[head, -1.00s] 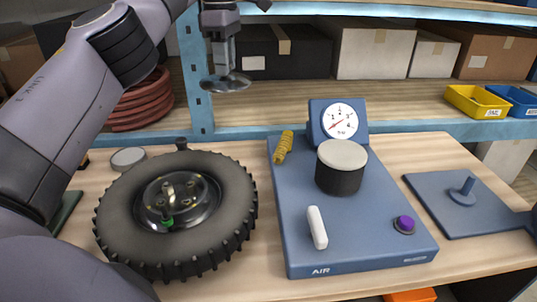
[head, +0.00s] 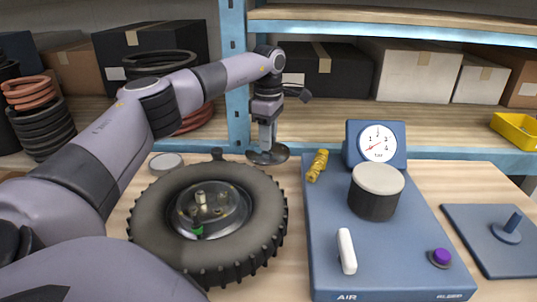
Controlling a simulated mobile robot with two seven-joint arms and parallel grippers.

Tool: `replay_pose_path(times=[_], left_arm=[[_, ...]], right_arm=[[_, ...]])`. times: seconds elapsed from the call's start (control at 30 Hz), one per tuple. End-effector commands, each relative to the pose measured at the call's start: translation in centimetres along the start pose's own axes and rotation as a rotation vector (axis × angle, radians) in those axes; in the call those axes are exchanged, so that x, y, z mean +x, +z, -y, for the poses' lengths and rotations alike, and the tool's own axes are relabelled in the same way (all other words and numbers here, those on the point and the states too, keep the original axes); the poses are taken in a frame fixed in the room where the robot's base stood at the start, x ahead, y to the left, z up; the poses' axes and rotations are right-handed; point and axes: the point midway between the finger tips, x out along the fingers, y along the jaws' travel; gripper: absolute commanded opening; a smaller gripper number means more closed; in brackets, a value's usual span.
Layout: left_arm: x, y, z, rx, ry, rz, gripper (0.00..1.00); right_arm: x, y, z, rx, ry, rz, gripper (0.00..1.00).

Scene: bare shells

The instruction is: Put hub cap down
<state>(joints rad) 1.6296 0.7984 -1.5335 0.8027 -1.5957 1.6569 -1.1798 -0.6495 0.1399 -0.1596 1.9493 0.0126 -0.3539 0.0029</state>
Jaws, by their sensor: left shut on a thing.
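My left gripper (head: 267,138) reaches in from the left over the bench's back edge. It points down and is shut on the hub cap (head: 278,156), a shiny grey metal disc. The hub cap is level, just behind the wheel (head: 160,237), at or very near the bench top. I cannot tell whether it touches. The wheel lies flat, a black knobbly tyre around a metal hub with studs and a green cap (head: 197,231). My right gripper is out of view.
A blue air station (head: 318,235) with a gauge (head: 378,143), black cylinder (head: 376,200) and purple button (head: 440,258) stands right of the wheel. A round grey disc (head: 166,162) lies behind left. A blue shelf upright (head: 236,90) rises behind my gripper. A blue plate with a peg (head: 480,250) is at right.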

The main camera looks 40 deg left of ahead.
Motion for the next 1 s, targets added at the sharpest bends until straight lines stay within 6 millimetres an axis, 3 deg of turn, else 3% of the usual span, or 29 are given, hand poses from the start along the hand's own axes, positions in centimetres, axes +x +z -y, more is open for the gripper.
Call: replay_pose_path(times=[0.23, 0.47, 0.87, 0.9, 0.93, 1.0], left_arm=[[1.9, 0.0, 0.0, 0.001, -0.002, 0.000, 0.01], [5.2, 0.0, 0.0, 0.001, -0.002, -0.001, 0.01], [5.8, 0.0, 0.0, 0.001, 0.000, 0.000, 0.01], [5.7, 0.0, 0.0, 0.001, 0.000, 0.000, 0.45], [5.7, 0.0, 0.0, 0.001, 0.000, 0.000, 0.54], [5.7, 0.0, 0.0, 0.001, 0.000, 0.000, 0.57]], right_arm=[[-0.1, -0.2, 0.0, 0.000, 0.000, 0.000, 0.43], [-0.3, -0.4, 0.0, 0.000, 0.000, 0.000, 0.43], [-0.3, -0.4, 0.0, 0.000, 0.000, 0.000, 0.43], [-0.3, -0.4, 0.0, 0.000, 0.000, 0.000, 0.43], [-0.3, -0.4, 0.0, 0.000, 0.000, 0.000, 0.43], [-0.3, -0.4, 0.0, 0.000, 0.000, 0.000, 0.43]])
